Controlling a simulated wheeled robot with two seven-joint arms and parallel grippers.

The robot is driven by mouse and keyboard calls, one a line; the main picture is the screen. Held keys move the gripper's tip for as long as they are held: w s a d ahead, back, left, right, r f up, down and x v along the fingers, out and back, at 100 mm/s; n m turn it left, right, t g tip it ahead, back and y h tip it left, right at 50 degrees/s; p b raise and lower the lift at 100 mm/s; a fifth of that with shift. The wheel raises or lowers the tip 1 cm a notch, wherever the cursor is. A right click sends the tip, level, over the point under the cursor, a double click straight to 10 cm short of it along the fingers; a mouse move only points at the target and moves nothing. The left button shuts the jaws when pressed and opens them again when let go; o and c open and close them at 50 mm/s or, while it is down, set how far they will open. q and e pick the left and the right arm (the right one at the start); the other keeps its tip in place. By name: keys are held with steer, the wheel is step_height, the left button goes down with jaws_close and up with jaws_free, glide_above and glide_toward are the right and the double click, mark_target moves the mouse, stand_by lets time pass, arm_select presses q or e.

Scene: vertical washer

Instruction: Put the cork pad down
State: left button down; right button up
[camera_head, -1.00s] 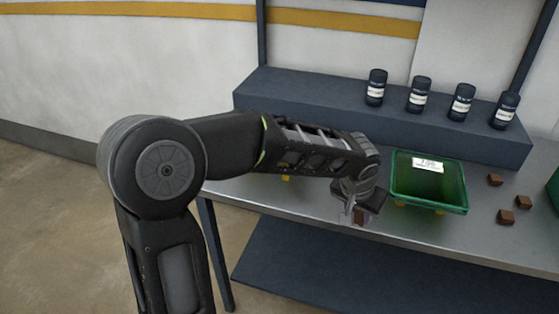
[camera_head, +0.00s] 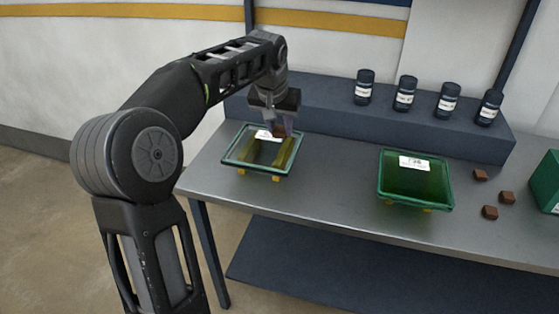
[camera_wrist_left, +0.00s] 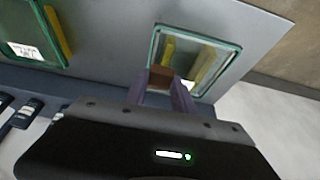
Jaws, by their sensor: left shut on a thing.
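My left gripper (camera_head: 277,122) is shut on a brown cork pad (camera_head: 280,131) and holds it above the far right part of a glassy, green-rimmed bin (camera_head: 231,161) at the table's left. In the left wrist view the cork pad (camera_wrist_left: 161,77) sits between the fingertips of the gripper (camera_wrist_left: 163,88), in front of the bin (camera_wrist_left: 238,46). I cannot tell how high above the bin floor it is. Several similar brown pads (camera_head: 507,197) lie on the table at the right. My right gripper is not in view.
A green bin (camera_head: 414,201) with a white label stands mid-table, and another green box (camera_head: 545,182) is cut off at the right edge. Several dark bottles (camera_head: 405,93) stand on the raised shelf (camera_head: 330,112) behind. The table (camera_head: 335,190) is clear between the two bins.

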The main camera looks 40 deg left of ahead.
arm_select(q)
steer(key=shift+a+r, duration=0.15)
steer(key=shift+a, duration=0.05)
glide_above(280, 163)
steer(key=s, duration=0.1)
steer(key=shift+s+d+f+p, duration=0.1)
steer(key=shift+d+f+p, duration=0.1)
steer(key=shift+f, duration=1.4)
steer(key=shift+s+d+f+p, duration=0.1)
steer(key=shift+f+p, duration=0.05)
steer(key=shift+f, duration=1.4)
step_height(280, 163, down, 3)
steer(key=shift+f+p, duration=0.2)
steer(key=shift+p, duration=0.15)
steer(key=shift+f, duration=0.15)
steer(key=shift+f, duration=0.1)
